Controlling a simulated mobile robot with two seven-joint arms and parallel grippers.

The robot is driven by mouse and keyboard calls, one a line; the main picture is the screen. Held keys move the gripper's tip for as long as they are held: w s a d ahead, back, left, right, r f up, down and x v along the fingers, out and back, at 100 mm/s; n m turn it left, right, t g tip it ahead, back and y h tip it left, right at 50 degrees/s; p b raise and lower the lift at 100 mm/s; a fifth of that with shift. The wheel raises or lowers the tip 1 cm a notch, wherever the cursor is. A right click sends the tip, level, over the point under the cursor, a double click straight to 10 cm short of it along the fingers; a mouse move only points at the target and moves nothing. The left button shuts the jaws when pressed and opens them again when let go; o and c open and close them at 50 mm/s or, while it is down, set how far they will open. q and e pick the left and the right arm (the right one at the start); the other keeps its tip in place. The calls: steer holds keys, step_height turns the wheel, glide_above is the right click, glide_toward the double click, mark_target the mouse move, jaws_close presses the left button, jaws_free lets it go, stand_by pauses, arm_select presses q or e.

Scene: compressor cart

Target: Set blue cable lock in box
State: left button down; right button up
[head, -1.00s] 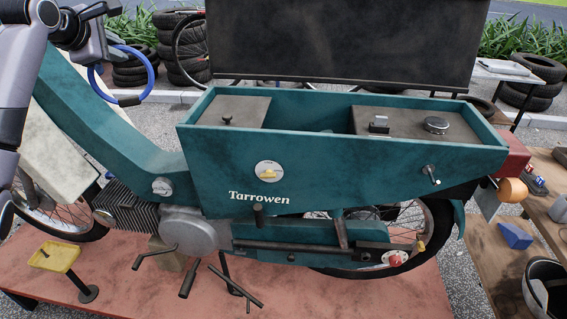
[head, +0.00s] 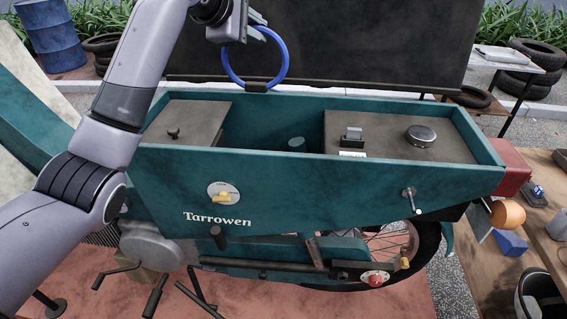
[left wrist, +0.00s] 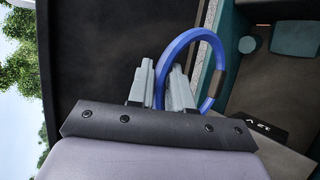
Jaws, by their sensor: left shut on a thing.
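The blue cable lock (head: 278,79) is a blue ring with a dark lock piece at its lower side. My left gripper (head: 258,32) is shut on its upper left part and holds it up near the back edge of the teal box. It also shows between the fingers in the left wrist view (left wrist: 208,38). The box (head: 300,170) is the teal open-topped body marked "Tarrowen", with an open middle compartment between two dark lids. A small pale round thing (head: 297,144) lies inside that compartment. My right gripper does not show.
A dark upright panel (head: 390,45) stands behind the box. The left lid (head: 185,125) has a knob; the right lid (head: 385,140) carries a latch and a round cap. A wooden bench (head: 535,225) with small items stands at right.

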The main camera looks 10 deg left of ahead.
arm_select(q)
steer(key=shift+w+d+r, duration=0.15)
steer(key=shift+w+d, duration=0.1)
steer(key=shift+w+d+f, duration=0.1)
steer(key=shift+f, duration=0.1)
step_height(320, 180, down, 20)
steer(key=shift+r, duration=0.25)
steer(key=c, duration=1.4)
jaws_free()
steer(key=shift+f, duration=0.2)
steer(key=shift+c, duration=0.2)
steer(key=shift+o, duration=0.6)
steer(key=shift+r, duration=0.15)
